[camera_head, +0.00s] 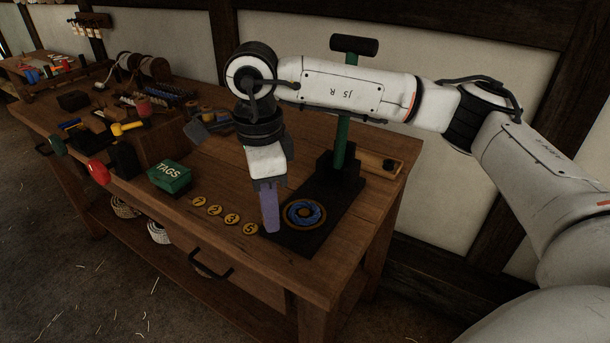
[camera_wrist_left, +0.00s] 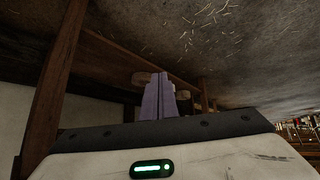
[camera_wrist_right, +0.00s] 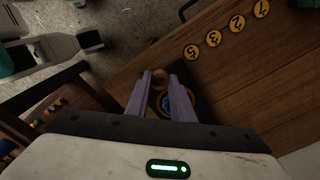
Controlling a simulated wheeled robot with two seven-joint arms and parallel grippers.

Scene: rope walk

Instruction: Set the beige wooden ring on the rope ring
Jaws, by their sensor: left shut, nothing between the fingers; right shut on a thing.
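My right gripper (camera_head: 271,226) points down above the near left part of a black base plate. In the right wrist view, the right gripper (camera_wrist_right: 161,77) is shut on a small brownish ring (camera_wrist_right: 160,70), apparently the beige wooden ring. The head view hides this ring behind the fingers. The rope ring (camera_head: 304,213), a blue coil within a tan round border, lies flat on the plate just right of the fingers. It also shows in the right wrist view (camera_wrist_right: 167,103), partly behind the fingers. My left gripper (camera_wrist_left: 160,95) is shut and empty, away from the bench.
A green post (camera_head: 342,145) with a black crossbar stands on the black base plate (camera_head: 335,215). Several yellow number discs (camera_head: 231,219) line the bench's front edge. A green TAGS box (camera_head: 170,176) and tools occupy the left. My right arm covers the back.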

